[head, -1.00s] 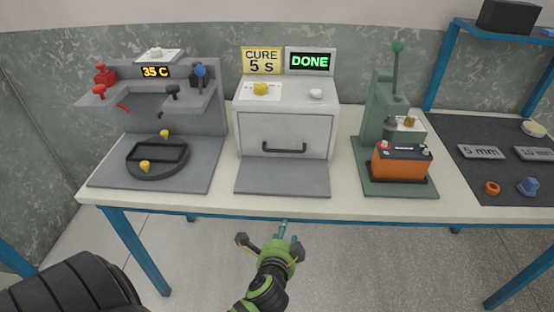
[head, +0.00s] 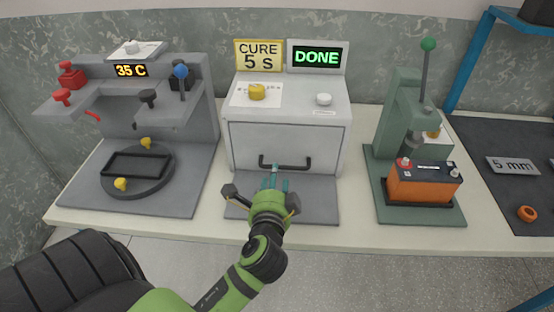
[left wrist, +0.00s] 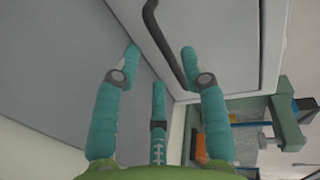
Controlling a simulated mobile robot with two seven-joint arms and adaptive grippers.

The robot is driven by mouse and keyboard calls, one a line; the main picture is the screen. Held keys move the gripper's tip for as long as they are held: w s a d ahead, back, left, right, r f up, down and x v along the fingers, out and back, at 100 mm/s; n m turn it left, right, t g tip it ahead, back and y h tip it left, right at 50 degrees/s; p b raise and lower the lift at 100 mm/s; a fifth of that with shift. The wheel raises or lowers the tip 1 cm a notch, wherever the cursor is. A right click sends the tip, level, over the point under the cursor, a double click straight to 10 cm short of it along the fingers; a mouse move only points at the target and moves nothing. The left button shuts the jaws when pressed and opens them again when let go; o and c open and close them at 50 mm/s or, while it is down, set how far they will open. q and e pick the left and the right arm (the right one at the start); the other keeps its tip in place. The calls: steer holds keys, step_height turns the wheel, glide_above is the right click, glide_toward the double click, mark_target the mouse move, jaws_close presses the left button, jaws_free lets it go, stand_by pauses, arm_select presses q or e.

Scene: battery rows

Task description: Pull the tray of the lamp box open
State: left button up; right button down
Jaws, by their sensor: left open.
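The lamp box (head: 245,150) is a white-grey cabinet in the middle of the bench, with a "CURE 5 S" sign and a green "DONE" display on top. Its front tray panel is shut flush and carries a dark bar handle (head: 285,165). My left gripper (head: 273,180) is in front of the panel, its teal fingers just below the handle. In the left wrist view the open fingers (left wrist: 160,55) point at the panel, and the handle (left wrist: 165,40) lies between their tips; I cannot tell whether they touch it. My right gripper is not in view.
A grey plate (head: 322,205) lies before the box. A grey fixture with a round black holder (head: 138,190) stands left. A green press (head: 390,140) with an orange battery (head: 422,187) stands right, beside a dark mat (head: 500,200).

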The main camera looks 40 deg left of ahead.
arm_select(q)
steer(key=x, duration=0.4)
steer(key=shift+w+a, duration=0.3)
steer(key=shift+w, duration=0.1)
steer(key=shift+w+a+f, duration=0.1)
steer(key=shift+c, duration=1.2)
jaws_close()
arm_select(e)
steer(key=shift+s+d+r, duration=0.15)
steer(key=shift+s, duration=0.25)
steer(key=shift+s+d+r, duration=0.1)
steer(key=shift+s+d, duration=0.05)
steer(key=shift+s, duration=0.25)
